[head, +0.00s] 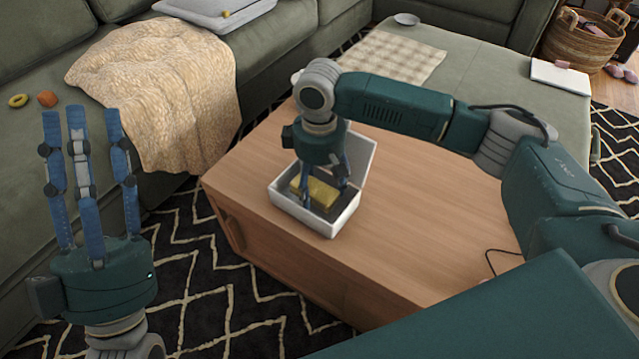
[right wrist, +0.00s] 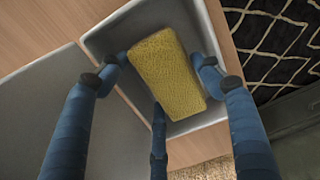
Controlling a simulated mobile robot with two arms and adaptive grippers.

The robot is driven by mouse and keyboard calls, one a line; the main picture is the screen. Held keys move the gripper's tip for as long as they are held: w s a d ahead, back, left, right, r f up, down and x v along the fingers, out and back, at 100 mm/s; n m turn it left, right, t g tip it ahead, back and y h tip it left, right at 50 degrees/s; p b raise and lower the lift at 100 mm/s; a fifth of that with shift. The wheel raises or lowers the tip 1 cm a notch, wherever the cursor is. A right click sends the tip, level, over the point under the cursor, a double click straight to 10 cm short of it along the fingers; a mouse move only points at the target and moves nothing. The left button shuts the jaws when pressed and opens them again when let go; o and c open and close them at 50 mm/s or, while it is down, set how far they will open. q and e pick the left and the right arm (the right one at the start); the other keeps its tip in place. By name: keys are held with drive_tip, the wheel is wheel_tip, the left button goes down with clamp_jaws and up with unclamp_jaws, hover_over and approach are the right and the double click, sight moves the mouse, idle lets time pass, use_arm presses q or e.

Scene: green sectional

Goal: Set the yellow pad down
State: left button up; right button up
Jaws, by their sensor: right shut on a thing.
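The yellow pad (head: 316,191) is a rough, rectangular block. It is inside the open white box (head: 331,227) on the wooden table, and it also shows in the right wrist view (right wrist: 165,72). My right gripper (head: 325,192) reaches down into the box and is shut on the pad, with blue fingers at its sides. Whether the pad touches the box floor I cannot tell. The box's lid (right wrist: 85,110) stands open on one side. My left gripper (head: 82,125) is open and empty, fingers up, at the left, away from the table.
The wooden table (head: 430,215) has bare room right of the box. A cream blanket (head: 160,90) drapes over the green sofa. A checkered cloth (head: 390,57) lies on the green ottoman behind the table. A patterned rug (head: 215,290) covers the floor.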

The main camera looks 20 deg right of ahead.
use_arm(q)
drive_tip(key=shift+w+d+f+g+y, duration=0.15)
drive_tip(key=shift+w+f+g+y, duration=0.35)
drive_tip(key=shift+w+f, duration=0.5)
use_arm(e)
drive_tip(key=shift+f, duration=0.25)
drive_tip(key=o, duration=0.7)
use_arm(q)
drive_tip(key=shift+s, duration=0.1)
use_arm(e)
drive_tip(key=shift+o, duration=0.2)
